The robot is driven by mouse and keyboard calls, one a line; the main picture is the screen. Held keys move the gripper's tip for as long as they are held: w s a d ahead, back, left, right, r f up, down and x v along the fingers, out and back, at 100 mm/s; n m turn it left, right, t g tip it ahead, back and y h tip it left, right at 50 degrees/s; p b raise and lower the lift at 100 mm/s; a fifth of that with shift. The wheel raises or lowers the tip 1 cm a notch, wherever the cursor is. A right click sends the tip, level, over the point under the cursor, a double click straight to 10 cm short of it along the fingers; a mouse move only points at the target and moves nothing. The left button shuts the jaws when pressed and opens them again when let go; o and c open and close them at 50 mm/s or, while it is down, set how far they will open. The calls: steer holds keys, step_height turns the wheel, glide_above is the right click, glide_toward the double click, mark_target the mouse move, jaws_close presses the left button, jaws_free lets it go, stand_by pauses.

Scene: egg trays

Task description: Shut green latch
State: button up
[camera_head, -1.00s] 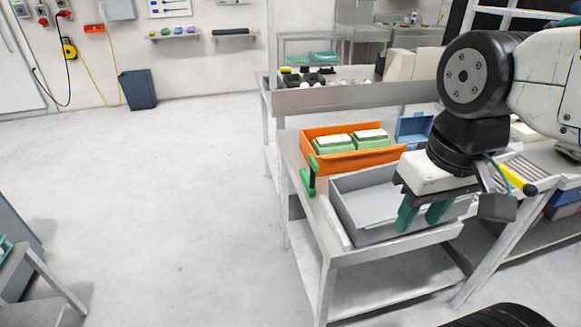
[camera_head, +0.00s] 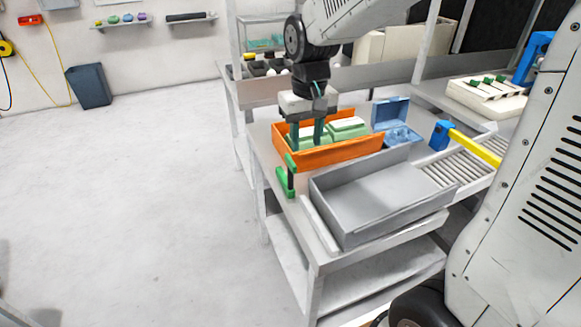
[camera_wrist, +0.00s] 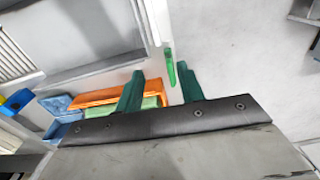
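The green latch (camera_head: 285,180) stands at the left edge of the workbench, just outside the near left corner of the orange tray (camera_head: 330,156). It has a dark upright part with green pieces above and below. It shows as a green strip in the wrist view (camera_wrist: 170,68). My gripper (camera_head: 307,145) points down over the left part of the orange tray, beyond the latch in the head view. Its two teal fingers are apart with nothing held. In the wrist view the latch appears between the fingers (camera_wrist: 160,73), but I cannot tell the depth gap.
The orange tray holds green cartons (camera_head: 348,127) with pale tops. A grey empty tray (camera_head: 385,195) stands in front of it. A blue open box (camera_head: 390,115) and a roller conveyor (camera_head: 455,170) are to the right. The floor (camera_head: 130,190) on the left is clear.

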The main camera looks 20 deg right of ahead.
glide_above(291, 159)
step_height(291, 159, down, 6)
steer(key=shift+s+r, duration=0.1)
steer(key=shift+s, duration=0.05)
steer(key=shift+a+f, duration=0.1)
steer(key=shift+f, duration=0.25)
step_height(291, 159, down, 7)
steer(key=shift+f, duration=0.1)
jaws_close()
